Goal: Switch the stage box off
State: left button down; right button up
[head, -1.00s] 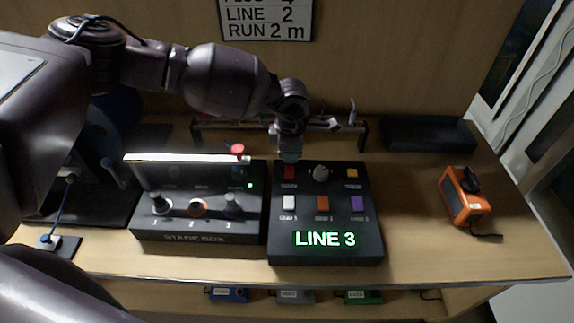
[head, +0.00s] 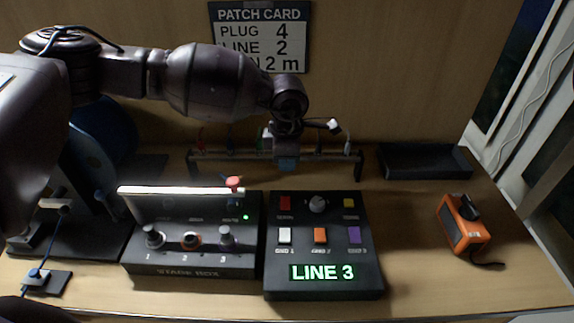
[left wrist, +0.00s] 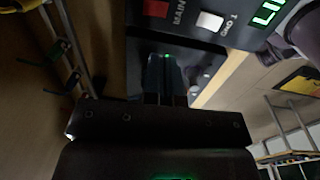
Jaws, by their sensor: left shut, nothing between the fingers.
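The stage box (head: 190,269) is a black box at the left of the bench with three numbered knobs. A small green light (head: 246,217) is lit on its face. A red-capped part (head: 235,183) stands at its back right corner; I cannot tell its switch position. A bright white bar (head: 180,190) runs along its back. My left gripper (head: 287,163) is shut and empty, above and behind the neighbouring control panel, right of the red cap and apart from it. The bluish fingertips show in the left wrist view (left wrist: 163,75). My right gripper is out of view.
The control panel (head: 323,240) has coloured buttons, a grey knob and a lit "LINE 3" display. A rack (head: 359,165) with hanging leads stands behind. An orange device (head: 463,225) and a black tray (head: 424,160) are at the right. The patch card (head: 260,35) hangs on the back wall.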

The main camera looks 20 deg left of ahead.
pick_arm(q)
jog(key=w+d+r+n+g+h+b, duration=0.1)
jog(key=d+r+n+h+b, duration=0.1)
jog(key=d+h, duration=0.45)
jog(key=d+r+n+g+h+b, duration=0.1)
jog(key=d+r+n+h+b, duration=0.15)
jog(key=d+h, duration=0.35)
jog(key=w+r+n+t+h, duration=0.3)
jog(key=w+r+n+t, duration=0.65)
jog(key=w, duration=0.35)
jog(key=w+a+f+n+t+y+b, duration=0.1)
jog(key=w+a+f+n+t+y, duration=0.1)
jog(key=w+a+f+n+y, duration=0.5)
jog(key=s+a+f+m+g+y, duration=0.1)
jog(key=s+a+f+g+y, duration=0.2)
jog(key=s+g, duration=0.3)
jog(key=s+a+f+m+g+y, duration=0.2)
jog(key=s+g, duration=0.4)
jog(key=s, duration=0.4)
jog(key=shift+s+a+f+g+y, duration=0.15)
jog(key=shift+a+f+g+y, duration=0.2)
jog(key=shift+a+f+y, duration=0.55)
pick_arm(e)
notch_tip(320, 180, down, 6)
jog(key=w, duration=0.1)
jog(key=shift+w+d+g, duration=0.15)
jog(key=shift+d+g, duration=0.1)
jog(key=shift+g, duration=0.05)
